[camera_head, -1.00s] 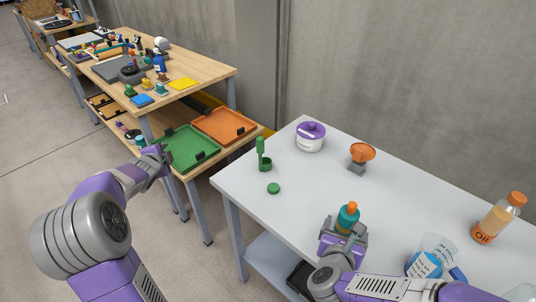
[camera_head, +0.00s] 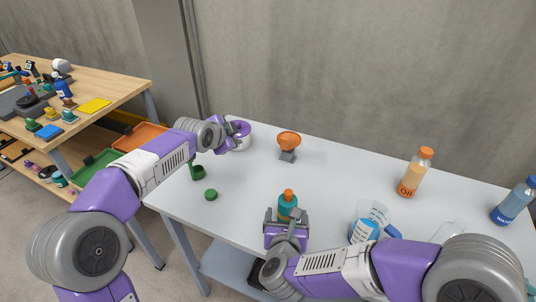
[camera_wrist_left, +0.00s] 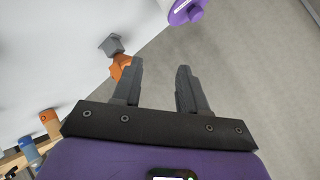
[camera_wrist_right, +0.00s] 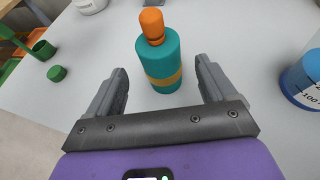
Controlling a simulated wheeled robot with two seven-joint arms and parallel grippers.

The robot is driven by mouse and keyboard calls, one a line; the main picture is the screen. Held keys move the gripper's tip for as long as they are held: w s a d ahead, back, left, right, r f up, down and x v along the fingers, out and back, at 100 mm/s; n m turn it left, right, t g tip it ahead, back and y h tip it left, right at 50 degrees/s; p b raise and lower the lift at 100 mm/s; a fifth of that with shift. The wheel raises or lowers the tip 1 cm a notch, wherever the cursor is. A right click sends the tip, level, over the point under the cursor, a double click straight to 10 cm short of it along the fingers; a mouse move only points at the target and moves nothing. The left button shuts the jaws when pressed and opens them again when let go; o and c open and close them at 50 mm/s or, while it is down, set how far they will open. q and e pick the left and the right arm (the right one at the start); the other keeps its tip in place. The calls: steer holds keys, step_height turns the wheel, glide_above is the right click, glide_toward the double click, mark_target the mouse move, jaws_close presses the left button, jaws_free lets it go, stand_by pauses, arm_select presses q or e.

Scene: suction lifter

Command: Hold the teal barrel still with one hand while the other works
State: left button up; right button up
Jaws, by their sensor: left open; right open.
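The teal barrel (camera_head: 287,206) has an orange top and stands upright at the front of the light grey table. In the right wrist view the barrel (camera_wrist_right: 163,58) shows a yellow-brown band near its base. My right gripper (camera_head: 286,213) is open, with one finger on each side of the barrel's lower part and gaps visible in the right wrist view (camera_wrist_right: 160,72). My left gripper (camera_head: 228,141) is open and empty, in front of a white pot with a purple lid (camera_head: 241,129). The left wrist view shows nothing between its fingers (camera_wrist_left: 157,68).
A green cap (camera_head: 211,195) and a green cup-like piece (camera_head: 198,173) lie left of the barrel. An orange funnel (camera_head: 289,140) on a grey stand is behind. The table's middle is clear.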

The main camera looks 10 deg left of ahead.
mark_target(287, 202)
steer(key=shift+w+f, duration=0.2)
steer(key=shift+w, duration=0.2)
steer(key=x, duration=0.6)
steer(key=shift+w+f, duration=0.2)
steer(key=shift+w, duration=0.1)
arm_select(q)
steer(key=s+d+r+m+g+h, duration=0.3)
steer(key=s+d+m+g, duration=0.5)
steer(key=s+d+g, duration=0.4)
steer(key=shift+r+m, duration=0.3)
steer(key=shift+r, duration=0.2)
